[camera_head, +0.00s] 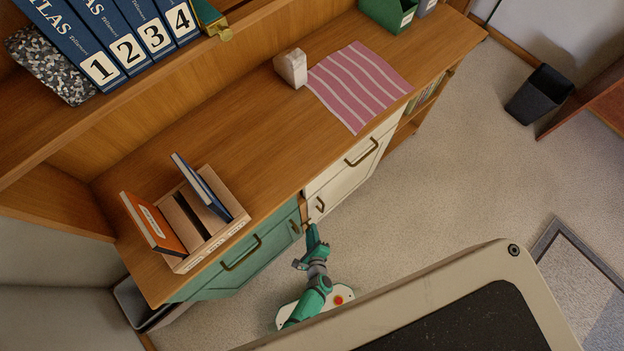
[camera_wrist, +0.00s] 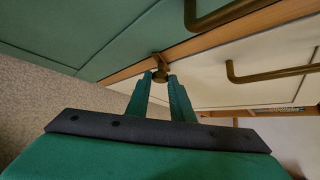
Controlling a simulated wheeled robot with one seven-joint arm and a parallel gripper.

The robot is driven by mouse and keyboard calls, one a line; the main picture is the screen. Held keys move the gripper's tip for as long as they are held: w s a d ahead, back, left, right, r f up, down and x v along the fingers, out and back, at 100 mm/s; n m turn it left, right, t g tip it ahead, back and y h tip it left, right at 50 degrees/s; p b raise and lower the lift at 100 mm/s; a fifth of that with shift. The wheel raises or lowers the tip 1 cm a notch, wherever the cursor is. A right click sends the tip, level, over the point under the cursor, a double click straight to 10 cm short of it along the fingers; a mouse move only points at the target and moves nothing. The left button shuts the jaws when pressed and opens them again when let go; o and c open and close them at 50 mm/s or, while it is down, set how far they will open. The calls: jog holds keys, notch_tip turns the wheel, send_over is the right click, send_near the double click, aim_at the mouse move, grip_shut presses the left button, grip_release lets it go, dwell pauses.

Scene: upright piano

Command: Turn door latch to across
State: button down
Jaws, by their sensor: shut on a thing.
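A small brass door latch (camera_wrist: 159,66) sits on the wooden strip between a green cabinet front (camera_wrist: 90,35) and a cream one (camera_wrist: 210,75). In the wrist view my gripper (camera_wrist: 160,82) has its two green fingers on either side of the latch knob, shut on it. The narrow plate of the latch shows just beyond the fingertips, over the wooden strip. In the head view my gripper (camera_head: 310,232) is at the cabinet front, at the gap between the green and cream doors. The latch is too small and hidden there to read its turn.
Brass handles on the green drawer (camera_head: 240,253) and cream drawer (camera_head: 361,153) stick out near my arm. The wooden counter (camera_head: 250,130) bears a book rack (camera_head: 205,240) and a striped cloth (camera_head: 358,85). Open carpet lies right, with a black bin (camera_head: 540,93).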

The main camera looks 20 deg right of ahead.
jog(key=shift+a+f+n+t+h, duration=0.15)
jog(key=shift+f+n+t+h, duration=0.05)
jog(key=shift+n+t+h, duration=0.8)
jog(key=shift+a, duration=0.1)
jog(key=c, duration=1.6)
grip_release()
jog(key=v, duration=1.1)
jog(key=shift+a+f, duration=0.1)
